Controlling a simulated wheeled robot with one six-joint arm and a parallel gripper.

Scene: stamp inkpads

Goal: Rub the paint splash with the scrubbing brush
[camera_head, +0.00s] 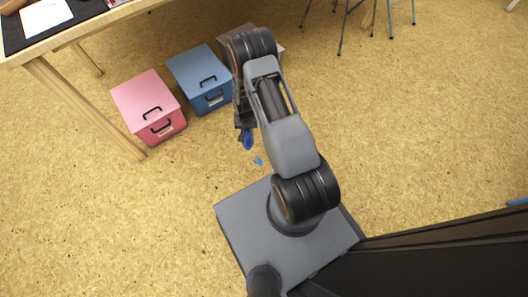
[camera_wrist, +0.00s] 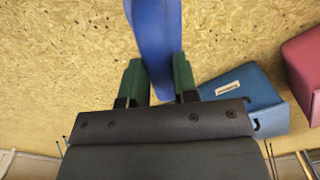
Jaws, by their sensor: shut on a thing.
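My gripper (camera_wrist: 157,78) is shut on the blue scrubbing brush (camera_wrist: 156,35), which sits between its two green fingers in the wrist view. In the head view the brush (camera_head: 247,139) hangs below my gripper (camera_head: 243,128), and its far end is small and hard to make out. A small bright blue paint splash (camera_head: 258,161) lies on the floor, just below and right of the brush in the head view. Whether the brush touches the floor I cannot tell. I do not see the splash in the wrist view.
A pink box (camera_head: 147,98) and a blue box (camera_head: 203,74) stand on the floor to the left of my arm. A wooden table (camera_head: 75,32) stands at the upper left. A stool's thin legs (camera_head: 345,25) show at the top right.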

